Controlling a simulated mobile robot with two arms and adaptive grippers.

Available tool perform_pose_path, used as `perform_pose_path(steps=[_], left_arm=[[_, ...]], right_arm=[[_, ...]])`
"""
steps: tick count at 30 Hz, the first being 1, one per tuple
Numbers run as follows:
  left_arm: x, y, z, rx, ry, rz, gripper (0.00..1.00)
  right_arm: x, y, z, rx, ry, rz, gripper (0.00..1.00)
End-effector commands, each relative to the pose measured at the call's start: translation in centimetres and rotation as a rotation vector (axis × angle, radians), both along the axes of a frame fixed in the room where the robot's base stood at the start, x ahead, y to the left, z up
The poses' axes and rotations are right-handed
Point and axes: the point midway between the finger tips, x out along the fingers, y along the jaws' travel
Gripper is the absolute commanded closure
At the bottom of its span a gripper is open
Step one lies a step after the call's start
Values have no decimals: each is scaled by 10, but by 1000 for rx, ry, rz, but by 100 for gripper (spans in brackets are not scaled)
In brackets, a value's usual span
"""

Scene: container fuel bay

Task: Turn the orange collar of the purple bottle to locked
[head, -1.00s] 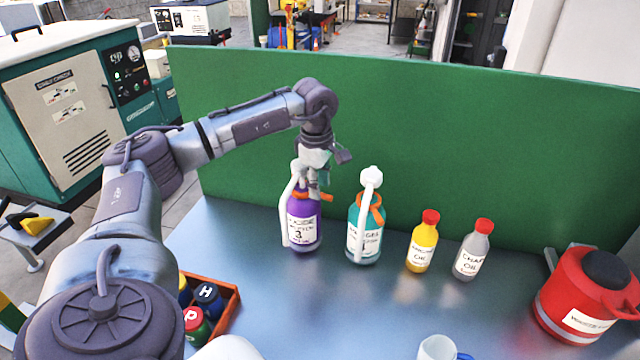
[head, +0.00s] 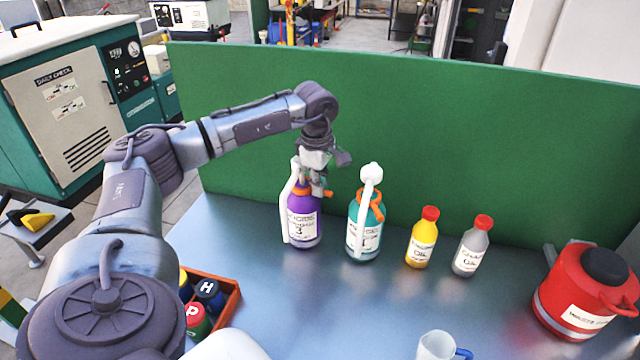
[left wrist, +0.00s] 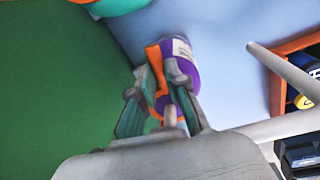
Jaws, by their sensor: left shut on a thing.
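The purple bottle (head: 303,222) stands upright on the bench, with a white label and a white pump spout hanging down its left side. Its orange collar (head: 300,189) is at the neck, with an orange tab showing on the right. My left gripper (head: 318,188) comes from above and is shut on the orange collar. In the left wrist view, the gripper (left wrist: 168,88) has its fingers on either side of the bottle neck, with the orange collar (left wrist: 153,60) between and beside them; the purple bottle (left wrist: 190,65) lies beyond. The fingers partly hide the collar. My right gripper is not in view.
A teal bottle (head: 364,238) with an orange collar stands close on the right. Yellow (head: 422,245) and grey (head: 469,252) bottles, a red container (head: 575,310) and a clear jug (head: 436,347) stand further right. A green panel (head: 460,150) is behind. An orange crate (head: 232,305) sits front left.

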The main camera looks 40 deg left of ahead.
Motion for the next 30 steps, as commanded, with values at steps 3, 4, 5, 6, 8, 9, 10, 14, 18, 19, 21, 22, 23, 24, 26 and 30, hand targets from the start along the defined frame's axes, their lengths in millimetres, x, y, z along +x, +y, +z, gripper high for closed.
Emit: perform_pose_path(steps=[3, 4, 5, 6, 8, 9, 10, 14, 18, 19, 21, 22, 23, 24, 26, 30], left_arm=[[-1, 0, -1, -1, 1, -21, 100], [-2, 0, -1, 0, 1, -40, 100], [-3, 0, -2, -1, 1, -63, 100], [-5, -1, -2, -1, 0, -102, 100], [-9, -1, -2, 0, 1, -169, 100], [-11, -1, -2, 0, 1, -213, 100], [-12, -1, -2, 0, 0, -244, 100], [-17, -1, -1, -1, 0, -344, 100], [-18, -1, 0, -1, -1, -384, 100], [-18, -1, 1, -1, -1, -385, 100], [-18, -1, 1, -1, -1, -384, 100], [-18, -1, 1, -1, -1, -383, 100], [-18, -1, 1, -1, -1, -383, 100], [-18, -1, 1, -1, -1, -383, 100], [-18, -1, 1, -2, -1, -382, 83], [-18, -1, 1, -1, -1, -382, 61]], right_arm=[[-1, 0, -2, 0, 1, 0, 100], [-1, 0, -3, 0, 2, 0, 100], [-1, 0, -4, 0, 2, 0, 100], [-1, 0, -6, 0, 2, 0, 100], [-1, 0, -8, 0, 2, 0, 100], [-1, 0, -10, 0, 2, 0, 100], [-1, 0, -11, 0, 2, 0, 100], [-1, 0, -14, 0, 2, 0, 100], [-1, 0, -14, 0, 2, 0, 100], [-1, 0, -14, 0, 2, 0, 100], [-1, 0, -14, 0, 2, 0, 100], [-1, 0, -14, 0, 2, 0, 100], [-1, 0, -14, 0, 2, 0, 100], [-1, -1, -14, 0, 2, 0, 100], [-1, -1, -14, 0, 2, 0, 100], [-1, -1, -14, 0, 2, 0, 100]])
